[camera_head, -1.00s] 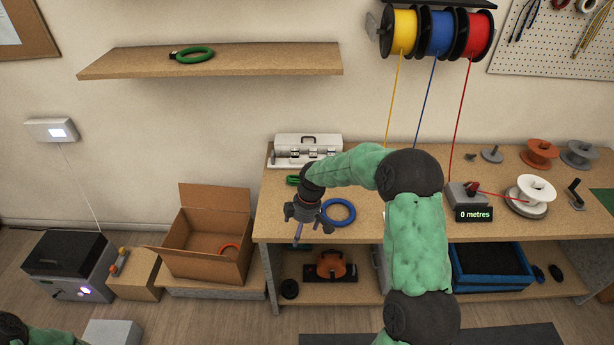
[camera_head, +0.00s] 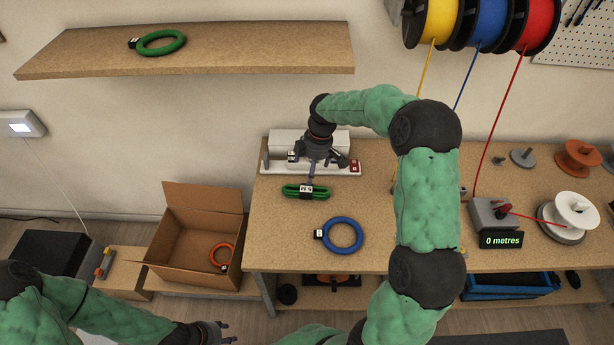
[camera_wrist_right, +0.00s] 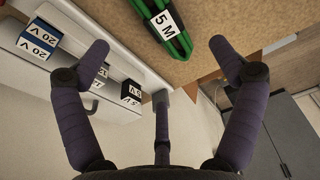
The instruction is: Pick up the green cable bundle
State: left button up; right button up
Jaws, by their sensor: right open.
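A green cable bundle (camera_head: 293,192) with a white "5 M" label lies on the workbench, in front of a white-and-grey case. It also shows at the top of the right wrist view (camera_wrist_right: 180,42). My right gripper (camera_head: 320,176) is just behind and above it in the head view, fingers pointing down. In the right wrist view my right gripper (camera_wrist_right: 160,46) has its fingers spread, with nothing between them; the bundle lies beyond the fingertips. Another green coil (camera_head: 161,43) lies on the wall shelf. My left gripper (camera_head: 228,333) is low in the head view, its fingers apart and empty.
A blue coil (camera_head: 345,236) lies in front of the bundle. The case (camera_head: 285,142) stands close behind it, with labelled blocks. A cardboard box (camera_head: 190,262) holding an orange coil stands left of the bench (camera_head: 285,245). Yellow, blue and red wires hang from spools at right.

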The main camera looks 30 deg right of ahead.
aim_at(307, 187)
jog(key=shift+w+f, duration=0.15)
jog(key=shift+f, duration=0.05)
jog(key=f, duration=0.1)
jog(key=f+b, duration=0.1)
jog(key=f, duration=0.1)
jog(key=f+b, duration=0.1)
jog(key=f, duration=0.1)
jog(key=shift+w+a+f, duration=0.2)
jog(key=shift+a, duration=0.1)
jog(key=f, duration=0.1)
jog(key=f+b, duration=0.1)
jog(key=f, duration=0.1)
jog(key=f+b, duration=0.1)
jog(key=f, duration=0.1)
jog(key=shift+w+a, duration=0.2)
jog(key=shift+a, duration=0.05)
jog(key=shift+r, duration=0.1)
jog(key=c, duration=1.4)
